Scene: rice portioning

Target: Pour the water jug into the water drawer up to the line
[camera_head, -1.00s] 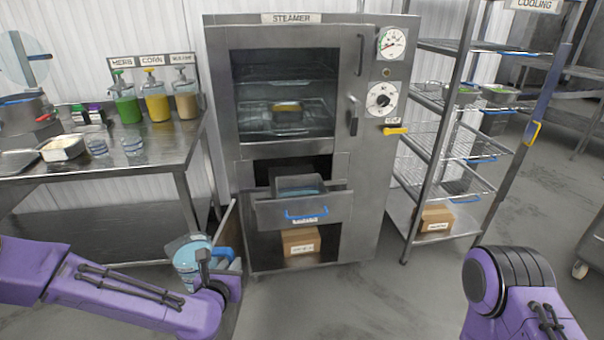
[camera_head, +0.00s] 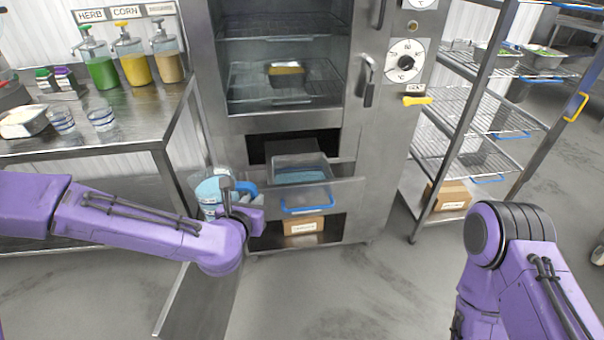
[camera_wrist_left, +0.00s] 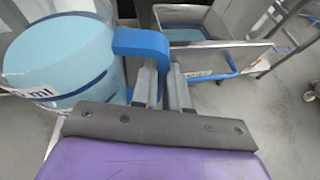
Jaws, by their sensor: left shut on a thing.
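The water jug (camera_head: 208,190) is a clear cylinder with light blue water and a blue handle. It looks roughly upright, left of the drawer. My left gripper (camera_head: 234,193) is shut on its blue handle. In the left wrist view the jug (camera_wrist_left: 65,60) is at the left and the gripper (camera_wrist_left: 163,85) closes on the handle (camera_wrist_left: 142,44). The water drawer (camera_head: 335,192) is pulled out below the steamer chamber, with a blue handle and blue water inside. It also shows in the left wrist view (camera_wrist_left: 230,52). The fill line cannot be made out. My right gripper is out of view.
The steamer (camera_head: 205,60) stands behind the drawer, with a pan (camera_head: 286,69) inside. A cardboard box (camera_head: 303,226) sits below the drawer. A table (camera_head: 150,140) with sauce bottles is at left, a wire rack (camera_head: 495,120) at right.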

